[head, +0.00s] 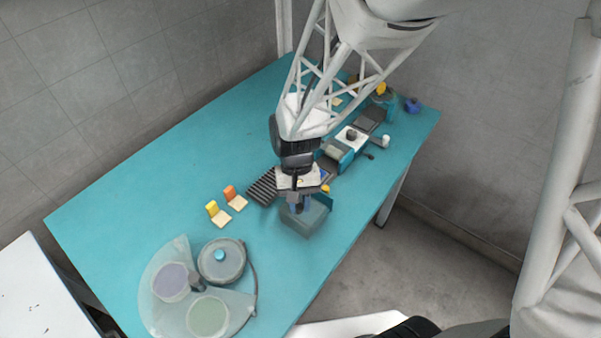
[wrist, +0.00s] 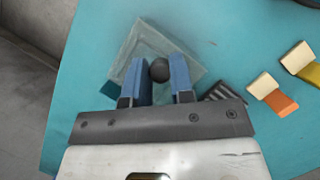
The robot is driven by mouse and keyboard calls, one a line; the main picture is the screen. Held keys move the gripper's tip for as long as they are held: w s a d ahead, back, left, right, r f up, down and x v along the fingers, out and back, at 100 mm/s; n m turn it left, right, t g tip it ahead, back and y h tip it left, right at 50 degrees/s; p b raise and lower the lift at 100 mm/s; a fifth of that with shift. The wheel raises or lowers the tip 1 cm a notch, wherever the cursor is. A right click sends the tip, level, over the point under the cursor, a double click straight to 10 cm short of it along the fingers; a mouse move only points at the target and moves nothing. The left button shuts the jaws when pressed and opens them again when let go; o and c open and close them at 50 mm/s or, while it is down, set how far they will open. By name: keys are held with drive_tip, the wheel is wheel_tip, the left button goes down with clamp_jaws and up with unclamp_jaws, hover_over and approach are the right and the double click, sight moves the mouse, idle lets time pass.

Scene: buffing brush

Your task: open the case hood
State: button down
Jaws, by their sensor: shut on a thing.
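The case hood (head: 305,222) is a see-through grey-green box cover near the table's right-hand edge in the head view. In the wrist view the hood (wrist: 143,38) lies under my fingers, with a dark round knob (wrist: 159,70) on its top. My gripper (wrist: 160,78) has its two blue fingers on either side of the knob, shut on it. In the head view my gripper (head: 298,203) comes down onto the hood from above and hides part of its top. What lies inside the case is too blurred to tell.
On the teal table (head: 140,160), a black ribbed rack (head: 263,189) and yellow (head: 215,211) and orange (head: 234,198) pieces lie left of the hood. A round pot (head: 221,262) and a clear fan-shaped tray (head: 168,251) stand at lower left. A machine (head: 335,151) stands behind.

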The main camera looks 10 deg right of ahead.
drive_tip(key=shift+s+a, duration=1.65)
drive_tip(key=c, duration=1)
unclamp_jaws()
drive_tip(key=shift+r, duration=0.1)
drive_tip(key=shift+v, duration=3.85)
